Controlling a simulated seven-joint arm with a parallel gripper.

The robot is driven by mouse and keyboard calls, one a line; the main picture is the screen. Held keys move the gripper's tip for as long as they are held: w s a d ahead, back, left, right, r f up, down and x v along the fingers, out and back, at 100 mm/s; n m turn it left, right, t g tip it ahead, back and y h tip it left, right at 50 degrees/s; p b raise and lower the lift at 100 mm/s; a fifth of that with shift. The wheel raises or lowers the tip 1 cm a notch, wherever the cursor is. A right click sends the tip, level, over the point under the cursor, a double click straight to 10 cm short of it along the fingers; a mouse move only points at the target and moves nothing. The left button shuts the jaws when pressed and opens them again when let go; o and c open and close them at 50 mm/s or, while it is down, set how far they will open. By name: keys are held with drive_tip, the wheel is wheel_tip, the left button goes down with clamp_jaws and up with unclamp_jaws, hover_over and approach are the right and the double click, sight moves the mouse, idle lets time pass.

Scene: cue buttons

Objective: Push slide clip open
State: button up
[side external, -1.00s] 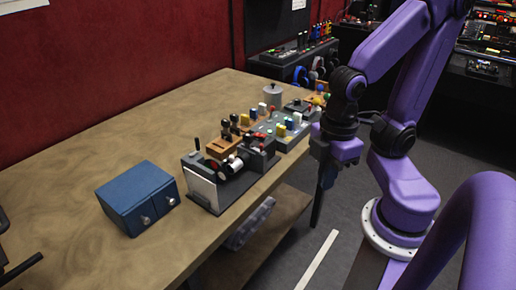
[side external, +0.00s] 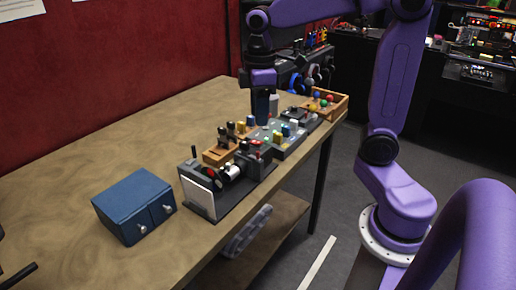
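My gripper (side external: 262,106) points down above the far part of the row of devices on the table. Its dark fingers look like one block, and I cannot tell whether they are apart. I cannot pick out the slide clip for certain among the small parts. Below and near the gripper is a grey panel (side external: 290,146) with yellow, blue and white blocks and small buttons. In front of it are a wooden block with black knobs (side external: 221,154) and a dark device with a white front plate (side external: 199,195). No contact with any of them is clear.
A blue two-door cabinet (side external: 130,205) stands at the front left of the wooden table (side external: 110,170). A wooden tray with coloured balls (side external: 335,109) is at the far right corner. The table's left and back areas are clear. A red wall (side external: 110,80) runs behind.

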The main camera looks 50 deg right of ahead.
wheel_tip(320, 180, up, 2)
hover_over(258, 152)
drive_tip(key=shift+m, duration=0.4)
wheel_tip(258, 152, down, 17)
drive_tip(key=shift+f, duration=0.15)
clamp_jaws()
